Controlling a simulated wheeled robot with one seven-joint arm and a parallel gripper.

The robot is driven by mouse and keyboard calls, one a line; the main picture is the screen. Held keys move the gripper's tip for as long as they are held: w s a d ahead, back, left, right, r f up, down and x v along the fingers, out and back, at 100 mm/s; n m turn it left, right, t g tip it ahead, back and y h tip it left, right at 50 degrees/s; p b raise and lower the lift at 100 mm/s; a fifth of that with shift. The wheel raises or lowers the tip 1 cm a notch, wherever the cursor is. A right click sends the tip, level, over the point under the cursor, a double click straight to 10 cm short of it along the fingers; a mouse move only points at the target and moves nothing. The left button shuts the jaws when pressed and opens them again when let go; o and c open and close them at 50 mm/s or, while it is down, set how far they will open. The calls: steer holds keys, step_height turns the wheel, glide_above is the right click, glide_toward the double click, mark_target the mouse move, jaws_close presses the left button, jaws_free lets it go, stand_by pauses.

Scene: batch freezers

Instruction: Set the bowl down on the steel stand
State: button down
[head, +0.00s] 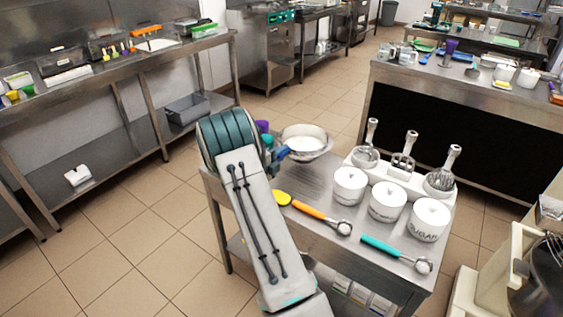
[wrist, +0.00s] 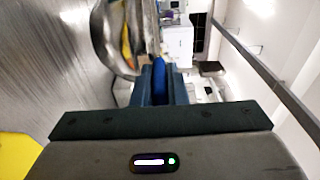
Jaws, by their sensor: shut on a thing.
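The bowl (head: 305,143) is a round metal bowl with a pale inside, upright over the far end of the steel stand (head: 310,230). My gripper (head: 284,152) is at the bowl's near left side, shut on its blue handle. In the wrist view my gripper (wrist: 158,78) has the blue handle (wrist: 159,72) between its fingers. The bowl's curved wall (wrist: 104,35) shows just left of them, beside the brushed steel top (wrist: 45,65). I cannot tell whether the bowl touches the top. Part of the stand is hidden behind my arm.
White canisters (head: 387,201) and a white rack with utensils (head: 403,178) fill the stand's right side. An orange-handled scoop (head: 310,211), a teal-handled scoop (head: 385,249) and a yellow item (head: 282,198) lie nearer. Something purple (head: 262,127) shows behind my wrist.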

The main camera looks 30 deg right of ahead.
mark_target(292, 154)
steer(key=shift+f+p, duration=0.3)
steer(key=shift+f, duration=1.55)
steer(key=shift+f, duration=0.1)
steer(key=c, duration=1.8)
jaws_free()
steer(key=shift+f, duration=0.2)
steer(key=o, duration=0.3)
steer(key=shift+o, duration=0.2)
steer(key=shift+r, duration=0.1)
